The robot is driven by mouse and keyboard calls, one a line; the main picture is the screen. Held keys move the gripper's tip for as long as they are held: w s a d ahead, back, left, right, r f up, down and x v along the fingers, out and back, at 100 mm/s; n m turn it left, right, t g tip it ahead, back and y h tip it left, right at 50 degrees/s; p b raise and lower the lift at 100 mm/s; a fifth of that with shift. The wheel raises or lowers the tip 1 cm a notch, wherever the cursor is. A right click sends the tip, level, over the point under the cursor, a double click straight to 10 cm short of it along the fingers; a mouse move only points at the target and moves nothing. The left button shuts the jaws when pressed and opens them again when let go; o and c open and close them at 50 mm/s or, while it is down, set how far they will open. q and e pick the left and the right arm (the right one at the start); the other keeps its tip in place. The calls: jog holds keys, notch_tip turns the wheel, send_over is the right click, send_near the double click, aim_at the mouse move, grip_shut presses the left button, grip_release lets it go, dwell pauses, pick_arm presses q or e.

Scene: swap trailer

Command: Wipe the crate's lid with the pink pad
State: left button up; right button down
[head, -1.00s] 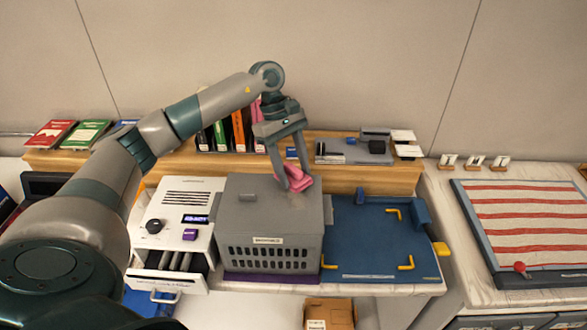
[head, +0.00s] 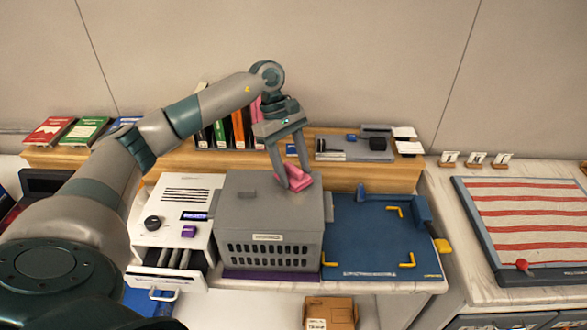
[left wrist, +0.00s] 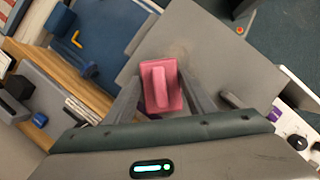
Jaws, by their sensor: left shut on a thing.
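The grey crate (head: 272,232) stands on the counter with slotted openings in its front. Its flat grey lid (head: 250,207) is on top and also shows in the left wrist view (left wrist: 220,60). My left gripper (head: 294,184) is shut on the pink pad (head: 296,177) over the back right part of the lid. In the left wrist view the pad (left wrist: 161,86) sits between the two fingers, its raised grip toward the camera. The pad appears to be on or just above the lid; I cannot tell if it touches. My right gripper is not in view.
A white device (head: 176,222) with an open drawer stands left of the crate. A blue board (head: 372,240) with yellow corner brackets lies to its right. A wooden shelf (head: 350,178) with binders runs behind. A cardboard box (head: 331,312) sits below in front.

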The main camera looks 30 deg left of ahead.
aim_at(295, 187)
pick_arm(q)
jog(key=shift+f+b, duration=0.35)
jog(key=shift+f, duration=0.05)
jog(key=shift+s, duration=0.1)
jog(key=shift+s+d+r+b, duration=0.1)
jog(key=shift+s+d+b, duration=0.15)
jog(key=shift+s+d, duration=0.35)
jog(key=shift+s+d+b, duration=0.2)
jog(key=shift+s+d, duration=0.15)
jog(key=shift+s, duration=0.45)
jog(key=shift+s+d, duration=0.1)
jog(key=shift+s+d+f+b, duration=0.1)
jog(key=shift+s+d+b, duration=0.3)
jog(key=shift+s, duration=0.35)
jog(key=shift+s+d+f+b, duration=0.1)
jog(key=shift+s+d+b, duration=0.2)
jog(key=shift+s+d, duration=0.3)
jog(key=shift+s, duration=0.2)
jog(key=shift+s+d+f+b, duration=0.1)
jog(key=shift+s+d+b, duration=0.1)
jog(key=shift+s+b, duration=0.15)
jog(key=shift+s+d+r+b, duration=0.15)
jog(key=shift+s+d, duration=0.2)
jog(key=shift+s, duration=0.2)
jog(key=shift+s+d+r+b, duration=0.15)
jog(key=shift+s+d, duration=0.15)
jog(key=shift+s, duration=0.2)
